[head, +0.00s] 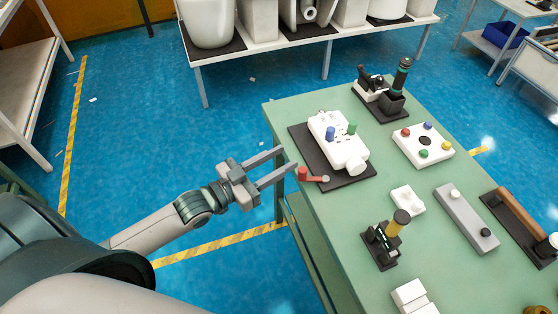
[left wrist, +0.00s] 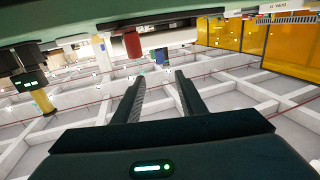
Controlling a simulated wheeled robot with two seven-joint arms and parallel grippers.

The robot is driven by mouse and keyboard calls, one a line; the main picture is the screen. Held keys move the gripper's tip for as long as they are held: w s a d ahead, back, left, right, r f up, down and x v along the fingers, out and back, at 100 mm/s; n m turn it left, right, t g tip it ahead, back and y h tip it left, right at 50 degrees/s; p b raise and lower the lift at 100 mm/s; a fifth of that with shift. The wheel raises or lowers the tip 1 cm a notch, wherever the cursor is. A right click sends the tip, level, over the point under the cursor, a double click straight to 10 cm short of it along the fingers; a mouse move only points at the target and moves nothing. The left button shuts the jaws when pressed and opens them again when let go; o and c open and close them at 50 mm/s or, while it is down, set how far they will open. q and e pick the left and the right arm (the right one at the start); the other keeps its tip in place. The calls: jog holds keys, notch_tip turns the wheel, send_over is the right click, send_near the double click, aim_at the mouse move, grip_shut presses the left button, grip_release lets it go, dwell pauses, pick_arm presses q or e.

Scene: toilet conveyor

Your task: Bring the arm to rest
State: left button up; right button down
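My left gripper (head: 276,168) is open, with two long grey fingers apart and nothing between them. It is held at the left edge of the green table (head: 350,215), close beside a red-handled lever (head: 308,175). The lever belongs to a white device (head: 338,142) with blue and green knobs on a dark mat. In the left wrist view the two fingers (left wrist: 160,85) are spread, and a red cylinder (left wrist: 132,44) shows beyond them, apart from the fingertips. My right gripper shows in neither view.
On the table are a white box with coloured buttons (head: 422,145), a black device with a yellow top (head: 385,240), and a grey bar (head: 465,216). A bench with white toilet parts (head: 260,50) stands behind. Blue floor with yellow-striped lines is clear left of the table.

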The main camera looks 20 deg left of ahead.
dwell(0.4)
pick_arm(q)
jog(key=a+f+n+g+y, duration=0.1)
jog(key=a+f+y, duration=0.15)
jog(key=f, duration=0.75)
jog(key=a+f+n+g+y, duration=0.15)
jog(key=a+f, duration=0.25)
jog(key=f, duration=0.5)
jog(key=s+a+f+g+y, duration=0.15)
jog(key=s+f, duration=0.25)
jog(key=f, duration=0.6)
jog(key=s+a+f+g+y, duration=0.1)
jog(key=s+a+f+y, duration=0.15)
jog(key=f, duration=0.75)
jog(key=s+f+n+g, duration=0.1)
jog(key=s+f+g, duration=0.3)
jog(key=s+f, duration=1.1)
jog(key=s+d+f+g, duration=0.2)
jog(key=s+f, duration=0.1)
jog(key=s, duration=0.5)
jog(key=s+d+f+g, duration=0.1)
jog(key=s+d+f, duration=0.1)
jog(key=s, duration=0.5)
jog(key=s+d+f+g+y, duration=0.1)
jog(key=s+f, duration=0.3)
jog(key=s, duration=0.4)
jog(key=shift+s+d+g+b, duration=0.3)
jog(key=shift+s+d+g, duration=0.05)
jog(key=shift+d+g, duration=0.4)
jog(key=shift+w, duration=0.1)
